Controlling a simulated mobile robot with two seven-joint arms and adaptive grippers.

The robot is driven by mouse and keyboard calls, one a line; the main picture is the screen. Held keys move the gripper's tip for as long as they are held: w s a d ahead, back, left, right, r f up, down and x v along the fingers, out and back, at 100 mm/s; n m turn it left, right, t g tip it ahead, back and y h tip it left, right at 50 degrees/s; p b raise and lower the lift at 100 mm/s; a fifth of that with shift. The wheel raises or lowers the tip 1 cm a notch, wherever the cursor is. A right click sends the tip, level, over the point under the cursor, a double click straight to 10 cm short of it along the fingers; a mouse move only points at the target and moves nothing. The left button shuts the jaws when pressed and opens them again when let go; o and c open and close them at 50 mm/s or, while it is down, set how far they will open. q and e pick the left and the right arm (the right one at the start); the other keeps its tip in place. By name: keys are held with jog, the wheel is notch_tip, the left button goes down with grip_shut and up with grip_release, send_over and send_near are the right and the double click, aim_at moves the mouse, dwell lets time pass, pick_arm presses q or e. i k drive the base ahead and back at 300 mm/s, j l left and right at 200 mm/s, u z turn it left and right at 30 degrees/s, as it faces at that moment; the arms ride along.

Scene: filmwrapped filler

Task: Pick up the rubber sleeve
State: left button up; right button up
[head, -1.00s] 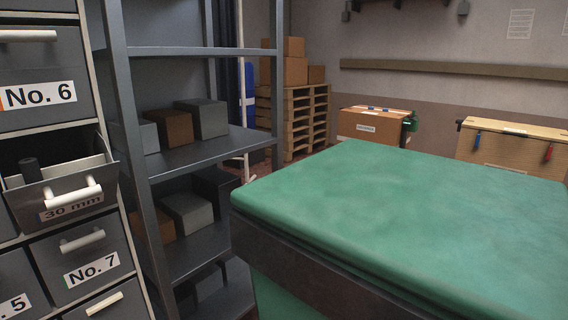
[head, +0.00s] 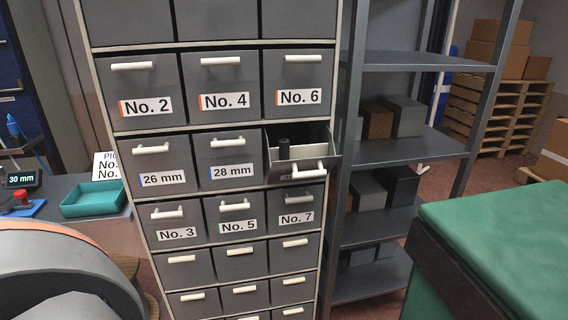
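A small black cylinder, which looks like the rubber sleeve (head: 284,148), stands upright in the pulled-out drawer (head: 299,158) of the grey drawer cabinet. Its lower end is hidden behind the drawer's front. The open drawer is in the right column, below No. 6 and above No. 7, and has a white handle (head: 305,175). Its label is mostly hidden now; the earlier view reads 30 mm. Neither of my grippers is in view.
Closed drawers surround the open one. A grey shelf unit (head: 407,146) with boxes stands right of the cabinet, and a green-topped table (head: 500,235) is at the lower right. At left are a teal tray (head: 95,212) and a display (head: 21,179) reading 30 mm.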

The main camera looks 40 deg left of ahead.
aim_at(284, 143)
jog(key=u, duration=0.95)
jog(key=k+l+u, duration=0.45)
jog(key=u, duration=0.25)
jog(key=k, duration=0.1)
